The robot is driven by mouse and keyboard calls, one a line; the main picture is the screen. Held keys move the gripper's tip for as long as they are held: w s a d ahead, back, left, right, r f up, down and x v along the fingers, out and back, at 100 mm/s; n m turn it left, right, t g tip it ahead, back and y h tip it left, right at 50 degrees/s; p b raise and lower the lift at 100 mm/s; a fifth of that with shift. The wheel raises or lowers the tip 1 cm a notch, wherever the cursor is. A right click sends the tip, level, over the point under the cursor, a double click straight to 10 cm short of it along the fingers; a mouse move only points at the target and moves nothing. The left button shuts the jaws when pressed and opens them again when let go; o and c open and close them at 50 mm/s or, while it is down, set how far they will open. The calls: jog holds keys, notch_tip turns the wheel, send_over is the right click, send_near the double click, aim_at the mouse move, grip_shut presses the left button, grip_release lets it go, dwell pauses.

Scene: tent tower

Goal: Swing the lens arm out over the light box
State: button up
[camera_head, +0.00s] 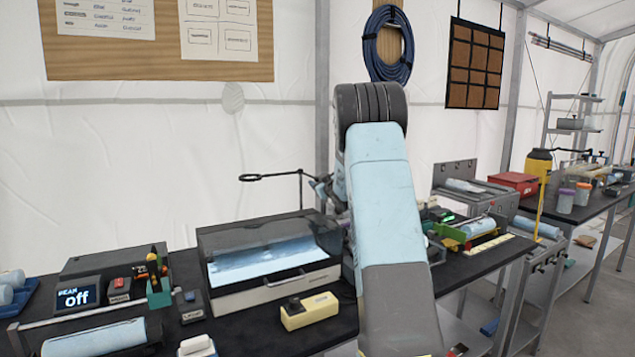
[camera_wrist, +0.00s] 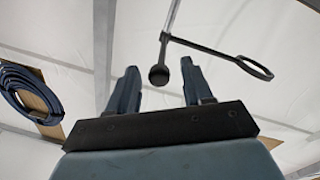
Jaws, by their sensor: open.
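The lens arm (camera_head: 280,175) is a thin black rod ending in a ring at its left, on a thin upright post. In the head view its ring appears above the back edge of the light box (camera_head: 262,285); how far behind the box it is, I cannot tell. The box's panel glows pale blue under a clear hood. My gripper (camera_head: 321,187) is at the lens arm's right end, partly hidden by my arm. In the wrist view my gripper (camera_wrist: 158,66) is open, with a black knob (camera_wrist: 159,75) between its fingers and the lens ring (camera_wrist: 255,67) to the right. Contact is not clear.
A yellow control box (camera_head: 309,311) stands in front of the light box. A display reading "off" (camera_head: 77,298) and small switch boxes are at left. A green and yellow holder with a roll (camera_head: 475,229) is right of my arm. A blue cable coil (camera_head: 389,45) hangs behind.

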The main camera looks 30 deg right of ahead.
jog(key=shift+w, duration=0.85)
jog(key=shift+d, duration=0.1)
grip_shut()
